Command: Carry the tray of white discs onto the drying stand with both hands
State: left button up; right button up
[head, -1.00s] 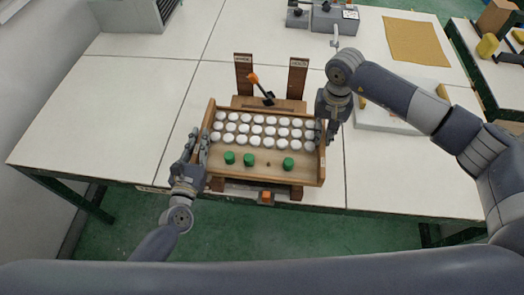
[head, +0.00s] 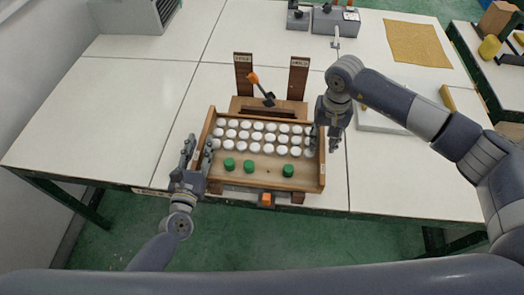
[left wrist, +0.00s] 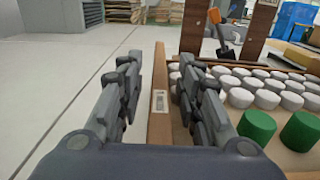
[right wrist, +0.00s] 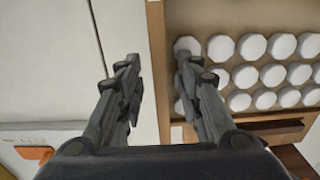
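The wooden tray (head: 267,185) holds rows of white discs (head: 256,138) at the back and three green cylinders (head: 249,163) at the front. It sits on the wooden stand (head: 298,197), in front of the stand's two dark posts. My left gripper (head: 198,143) is at the tray's left wall. In the left wrist view it (left wrist: 157,78) is open, one finger on each side of that wall (left wrist: 160,125). My right gripper (head: 324,138) is at the right wall. In the right wrist view it (right wrist: 160,75) is open, straddling the wall (right wrist: 157,45). Most of the stand is hidden under the tray.
An orange-handled lever (head: 260,88) stands between the posts (head: 298,78) behind the tray. A white block (head: 380,121) lies to the right, past my right gripper. Grey machines (head: 335,20) and a tan mat (head: 417,43) are further back. The table left of the tray is clear.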

pick_arm(q)
jog(key=s+a, duration=0.2)
jog(key=s, duration=1)
pick_arm(e)
notch_tip(320, 180, up, 12)
dwell(0.6)
